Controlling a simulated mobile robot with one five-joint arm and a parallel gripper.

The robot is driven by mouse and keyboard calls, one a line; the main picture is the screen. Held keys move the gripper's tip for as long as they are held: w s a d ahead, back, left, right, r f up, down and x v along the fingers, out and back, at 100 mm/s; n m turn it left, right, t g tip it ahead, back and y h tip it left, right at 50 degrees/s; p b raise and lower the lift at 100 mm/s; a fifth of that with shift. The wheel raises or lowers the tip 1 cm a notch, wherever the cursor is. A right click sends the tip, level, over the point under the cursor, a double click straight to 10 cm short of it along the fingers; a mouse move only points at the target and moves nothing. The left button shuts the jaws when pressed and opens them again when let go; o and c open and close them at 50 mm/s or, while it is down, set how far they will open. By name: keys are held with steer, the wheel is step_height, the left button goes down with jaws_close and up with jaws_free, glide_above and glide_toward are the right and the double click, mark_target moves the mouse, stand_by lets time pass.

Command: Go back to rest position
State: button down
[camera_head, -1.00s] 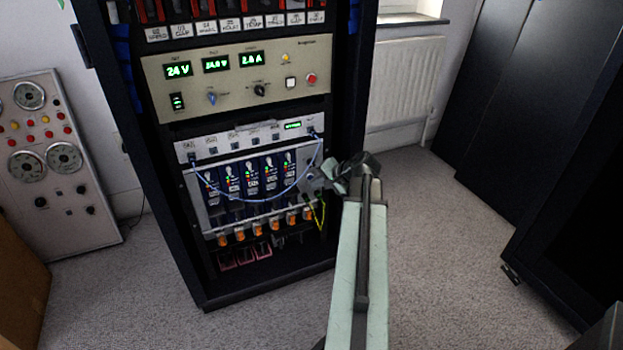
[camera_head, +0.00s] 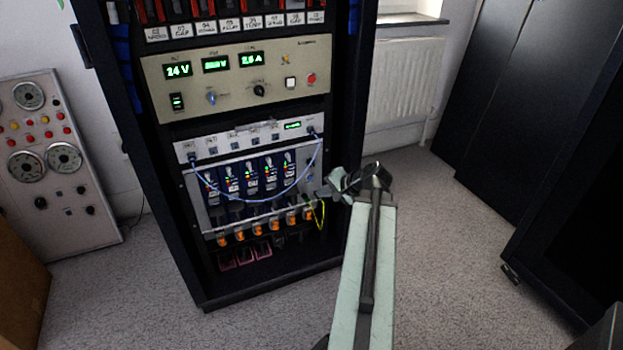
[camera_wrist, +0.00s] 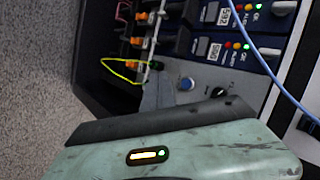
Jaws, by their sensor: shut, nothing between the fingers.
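My gripper (camera_head: 328,191) is at the end of my pale green arm, in front of the lower right part of the equipment rack (camera_head: 335,240) in the head view. A blue knob (camera_wrist: 187,84) shows beside the fingertips. I cannot tell whether the fingers touch the panel.
A blue cable (camera_head: 262,201) hangs in a loop across the modules, and a yellow-green wire (camera_head: 320,215) loops near my gripper. A gauge panel (camera_head: 57,165) stands at left. Dark cabinets (camera_head: 500,110) stand at right. Carpet (camera_head: 440,260) between rack and cabinets is clear.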

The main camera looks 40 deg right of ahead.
stand_by(0.8)
steer(key=w+a+r+n+g+y+p, duration=0.1)
steer(key=w+a+n, duration=0.1)
steer(key=w+a, duration=0.45)
steer(key=w+a+r+n+y+p, duration=0.1)
steer(key=w+a+n+y+p, duration=0.15)
steer(key=a, duration=0.75)
steer(key=w+a+r+n+g+p, duration=0.1)
steer(key=w+a, duration=0.4)
steer(key=a, duration=0.3)
steer(key=s+a+f+n+g+p, duration=0.1)
steer(key=a+n+g, duration=0.15)
steer(key=a, duration=0.55)
steer(key=s+a+n+g+h+p, duration=0.1)
steer(key=s+a+n+g, duration=0.15)
steer(key=a, duration=0.65)
steer(key=s+a+f+n+g+p, duration=0.15)
steer(key=a+n, duration=0.25)
steer(key=a, duration=0.4)
steer(key=s+d+g+h, duration=0.2)
steer(key=s+d+h, duration=0.1)
steer(key=s+d, duration=0.15)
step_height(320, 180, up, 37)
steer(key=w+p, duration=0.1)
steer(key=p, duration=3.6)
steer(key=shift+a+n+t+p, duration=0.2)
steer(key=shift+n+t+p, duration=0.15)
steer(key=shift+n+p, duration=0.1)
steer(key=shift+w, duration=0.1)
